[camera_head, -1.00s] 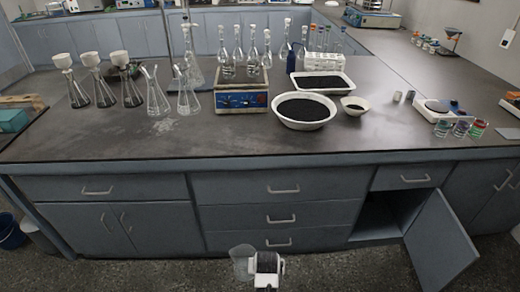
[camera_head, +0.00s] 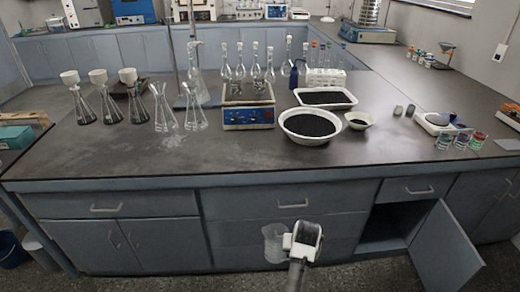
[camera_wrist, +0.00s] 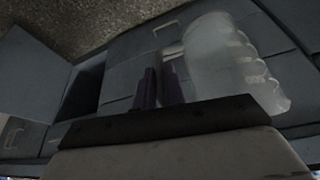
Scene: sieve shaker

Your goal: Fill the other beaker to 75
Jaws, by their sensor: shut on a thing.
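A translucent, empty-looking beaker (camera_head: 272,240) is in front of the drawers, below the counter top. My gripper (camera_head: 289,241) is shut on it from the right side. In the wrist view the beaker (camera_wrist: 222,65) fills the upper right, beside the dark fingers of my gripper (camera_wrist: 160,75); the exact grip contact is unclear. Three small glasses with coloured contents stand at the counter's right: a greenish one (camera_head: 445,139), a purple-blue one (camera_head: 461,140) and a red-green one (camera_head: 478,141).
The dark counter (camera_head: 250,162) carries flasks with white funnels (camera_head: 98,77), clear flasks (camera_head: 194,115), a blue-fronted device (camera_head: 248,118), a bowl of black grains (camera_head: 309,138) and a white balance (camera_head: 433,128). A cupboard door (camera_head: 445,250) stands open at the lower right. The counter's front strip is clear.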

